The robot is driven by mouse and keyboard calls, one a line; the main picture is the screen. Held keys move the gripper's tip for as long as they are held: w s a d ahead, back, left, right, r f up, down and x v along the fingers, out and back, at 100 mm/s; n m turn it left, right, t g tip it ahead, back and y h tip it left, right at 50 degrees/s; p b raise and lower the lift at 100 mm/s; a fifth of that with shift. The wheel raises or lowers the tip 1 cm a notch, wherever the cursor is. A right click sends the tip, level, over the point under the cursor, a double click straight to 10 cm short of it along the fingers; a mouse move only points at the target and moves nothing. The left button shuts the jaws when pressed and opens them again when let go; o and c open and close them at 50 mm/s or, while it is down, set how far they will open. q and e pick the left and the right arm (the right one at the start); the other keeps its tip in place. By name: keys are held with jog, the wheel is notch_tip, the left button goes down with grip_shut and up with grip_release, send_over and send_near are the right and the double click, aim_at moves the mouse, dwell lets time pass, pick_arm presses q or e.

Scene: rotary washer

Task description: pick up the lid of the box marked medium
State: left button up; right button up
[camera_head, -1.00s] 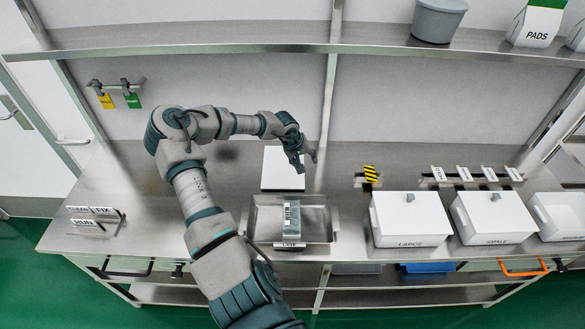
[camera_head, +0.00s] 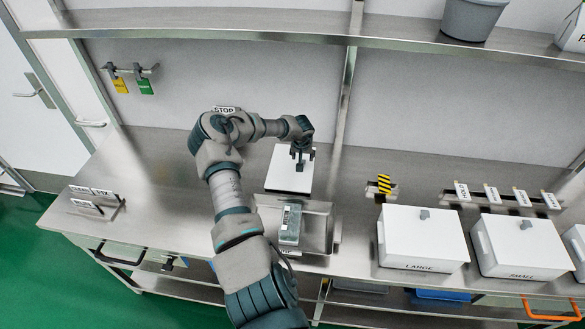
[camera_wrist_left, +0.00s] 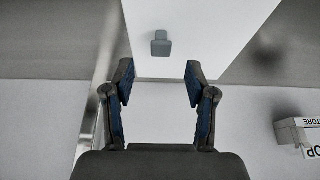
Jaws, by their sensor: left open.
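A white square lid-like slab (camera_head: 286,180) lies behind the steel tray in the head view. In the left wrist view the white slab (camera_wrist_left: 205,30) carries a grey knob (camera_wrist_left: 160,44). No readable "medium" mark shows on it. My left gripper (camera_head: 302,156) points down above the slab. In the left wrist view the gripper (camera_wrist_left: 160,85) is open, with the knob in line between its two fingers but beyond their tips; nothing is held. My right gripper is not in view.
The steel tray (camera_head: 320,208) holds a grey-green labelled item (camera_head: 290,224). White lidded boxes marked LARGE (camera_head: 422,240) and SMALL (camera_head: 520,248) stand to the right; another white box (camera_head: 577,243) is cut off at the edge. A shelf (camera_head: 220,33) spans above.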

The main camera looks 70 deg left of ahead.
aim_at(292, 165)
pick_arm(q)
jog(key=shift+a+f, duration=0.15)
jog(key=shift+f, duration=0.45)
jog(key=x, duration=0.3)
jog(key=shift+f, duration=0.3)
jog(key=shift+w+a+f, duration=0.1)
jog(key=shift+a+f, duration=0.05)
jog(key=shift+f, duration=0.2)
jog(key=shift+c, duration=0.7)
grip_shut()
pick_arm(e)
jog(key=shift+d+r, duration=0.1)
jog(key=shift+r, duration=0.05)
